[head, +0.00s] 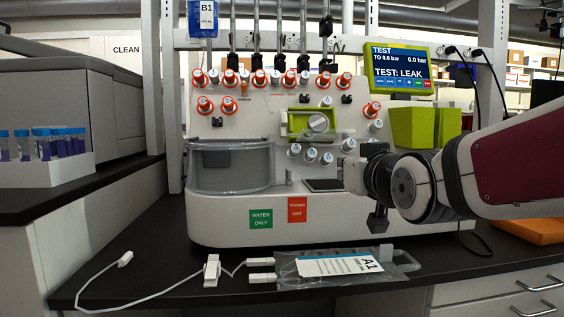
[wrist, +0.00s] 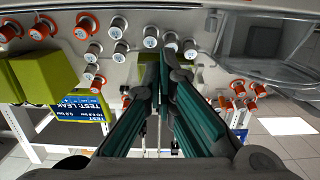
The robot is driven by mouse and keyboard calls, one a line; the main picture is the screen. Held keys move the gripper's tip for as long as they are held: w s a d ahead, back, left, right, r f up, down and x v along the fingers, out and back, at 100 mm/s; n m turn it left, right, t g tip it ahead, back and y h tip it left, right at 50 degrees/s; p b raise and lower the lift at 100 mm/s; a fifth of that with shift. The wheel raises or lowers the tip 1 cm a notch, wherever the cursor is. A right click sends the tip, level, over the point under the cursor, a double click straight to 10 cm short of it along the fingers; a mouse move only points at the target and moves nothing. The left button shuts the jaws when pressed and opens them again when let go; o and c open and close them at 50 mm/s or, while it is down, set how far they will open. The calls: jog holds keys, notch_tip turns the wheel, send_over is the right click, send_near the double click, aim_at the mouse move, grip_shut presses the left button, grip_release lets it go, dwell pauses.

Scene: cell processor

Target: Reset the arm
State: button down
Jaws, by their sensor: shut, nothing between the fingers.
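My arm (head: 510,165) reaches in from the right in the head view, its wrist in front of the right part of the cell processor (head: 225,222). In the wrist view, my gripper (wrist: 160,65) has its two dark teal fingers closed together, with nothing held between them. The fingertips point toward the processor's front panel, near its white and orange-ringed knobs. In the head view the fingers are mostly hidden behind the wrist, and I cannot tell the exact gap to the panel.
A clear bag labelled A1 (head: 335,265) with white tubing and clamps (head: 211,270) lies on the dark bench in front. A rack of blue-capped tubes (head: 45,170) stands at left. A green-framed screen (head: 398,68) reads TEST: LEAK. Green boxes (head: 412,127) stand behind my arm.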

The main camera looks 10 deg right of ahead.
jog(key=s+f+g, duration=0.8)
jog(key=s+f, duration=0.5)
jog(key=s, duration=0.2)
jog(key=s+f+g+p, duration=0.1)
jog(key=s+f+g, duration=0.3)
jog(key=s, duration=0.7)
jog(key=s+f+g, duration=0.4)
jog(key=s, duration=0.8)
notch_tip(320, 180, up, 40)
jog(key=t+p, duration=0.3)
jog(key=p, duration=3.5)
notch_tip(320, 180, down, 42)
jog(key=g+b, duration=0.3)
jog(key=b, duration=3.6)
jog(key=shift+s+r+g, duration=0.15)
jog(key=shift+s+g, duration=0.05)
jog(key=shift+g, duration=0.1)
